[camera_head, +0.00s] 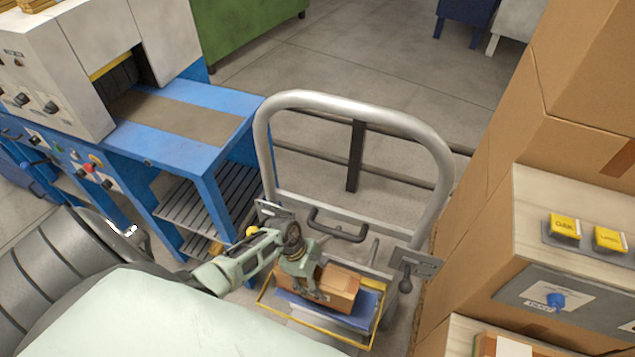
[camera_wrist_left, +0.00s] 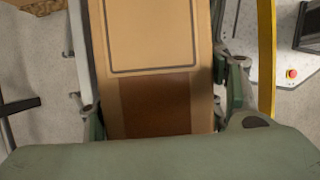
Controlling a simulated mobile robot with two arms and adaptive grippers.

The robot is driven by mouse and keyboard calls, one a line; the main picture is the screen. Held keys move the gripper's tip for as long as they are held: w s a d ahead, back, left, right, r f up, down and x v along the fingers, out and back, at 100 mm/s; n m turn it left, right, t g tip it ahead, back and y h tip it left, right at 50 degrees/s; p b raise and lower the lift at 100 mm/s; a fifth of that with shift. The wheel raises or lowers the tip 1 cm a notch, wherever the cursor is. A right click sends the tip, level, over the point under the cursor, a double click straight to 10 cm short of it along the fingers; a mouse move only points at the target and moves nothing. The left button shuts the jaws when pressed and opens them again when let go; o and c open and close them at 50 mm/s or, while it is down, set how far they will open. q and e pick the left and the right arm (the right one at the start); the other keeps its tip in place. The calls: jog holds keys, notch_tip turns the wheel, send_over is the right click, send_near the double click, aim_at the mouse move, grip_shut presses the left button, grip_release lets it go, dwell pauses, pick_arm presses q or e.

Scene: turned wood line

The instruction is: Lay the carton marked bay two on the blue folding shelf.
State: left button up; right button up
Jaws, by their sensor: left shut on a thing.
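A brown carton (camera_head: 341,288) is between the fingers of my left gripper (camera_head: 312,291), which is shut on it. The carton is over the blue folding shelf (camera_head: 345,320), low inside the trolley frame; I cannot tell whether it touches the shelf. In the left wrist view the carton (camera_wrist_left: 152,40) lies between the two fingers of the left gripper (camera_wrist_left: 163,105), with a printed outline and a darker brown band facing me. No bay marking is readable. My right gripper is not in view.
The grey tubular trolley handle (camera_head: 350,105) rises behind the shelf, and a yellow rim (camera_head: 285,312) runs around it. A blue machine table (camera_head: 190,100) stands at left. Large cartons (camera_head: 585,75) and a rack with yellow boxes (camera_head: 565,227) stand close at right.

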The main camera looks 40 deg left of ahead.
pick_arm(q)
jog(key=shift+w+f, duration=0.15)
jog(key=shift+f, duration=0.6)
jog(key=shift+f, duration=0.1)
jog(key=o, duration=1.5)
jog(key=shift+c, duration=0.2)
jog(key=shift+r, duration=0.2)
jog(key=p+v, duration=0.5)
jog(key=v, duration=0.2)
jog(key=shift+a+r, duration=0.1)
jog(key=shift+r, duration=0.05)
